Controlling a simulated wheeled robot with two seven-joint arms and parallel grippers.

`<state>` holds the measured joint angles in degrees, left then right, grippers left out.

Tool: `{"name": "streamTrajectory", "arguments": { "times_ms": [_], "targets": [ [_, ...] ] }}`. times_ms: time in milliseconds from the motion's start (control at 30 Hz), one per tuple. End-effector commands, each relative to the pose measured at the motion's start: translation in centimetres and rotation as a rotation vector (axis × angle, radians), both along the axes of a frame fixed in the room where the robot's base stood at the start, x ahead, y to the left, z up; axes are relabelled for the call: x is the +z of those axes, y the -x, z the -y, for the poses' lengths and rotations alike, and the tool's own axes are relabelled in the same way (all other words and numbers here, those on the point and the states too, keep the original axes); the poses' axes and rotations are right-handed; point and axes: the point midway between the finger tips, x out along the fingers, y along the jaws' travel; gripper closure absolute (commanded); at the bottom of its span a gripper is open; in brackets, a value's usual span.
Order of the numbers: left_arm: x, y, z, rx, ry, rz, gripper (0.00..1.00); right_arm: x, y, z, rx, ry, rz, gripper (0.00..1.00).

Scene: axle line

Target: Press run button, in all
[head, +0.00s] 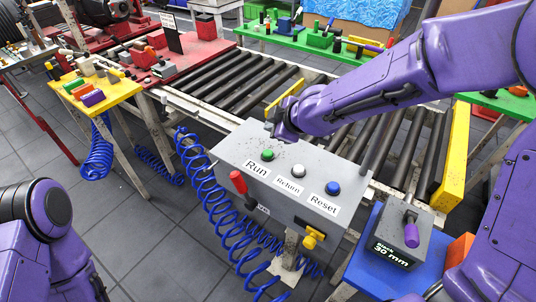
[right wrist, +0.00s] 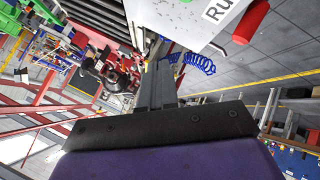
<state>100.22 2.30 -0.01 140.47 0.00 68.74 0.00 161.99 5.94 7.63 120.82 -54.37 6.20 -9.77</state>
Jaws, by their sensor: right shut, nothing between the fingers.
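The grey control box (head: 235,150) stands in front of the roller conveyor. The green button (head: 267,155) sits above the label "Run" on its sloped top. The white Return button (head: 298,171) and the blue Reset button (head: 332,188) follow to the right. My right gripper (head: 271,126) is shut and empty, near the box's far edge, just behind the green button and apart from it. My left gripper is not in view.
A "30 mm" block (head: 400,245) stands on a blue surface at right. Rollers (head: 250,92) lie behind.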

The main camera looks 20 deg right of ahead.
Motion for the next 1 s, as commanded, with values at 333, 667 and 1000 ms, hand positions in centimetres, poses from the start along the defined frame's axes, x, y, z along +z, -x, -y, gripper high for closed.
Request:
{"name": "streamTrajectory", "arguments": {
  "times_ms": [333,667,1000],
  "targets": [
    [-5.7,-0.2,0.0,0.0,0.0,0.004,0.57,-6.3,-1.9,-0.1,0.001,-0.006,-0.019,1.0],
    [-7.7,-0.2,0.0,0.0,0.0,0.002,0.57,-8.8,-1.8,0.0,-0.001,-0.004,-0.017,1.0],
    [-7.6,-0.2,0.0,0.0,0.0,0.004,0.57,-8.7,-1.9,0.0,0.0,-0.004,-0.018,1.0]
  ]
}}
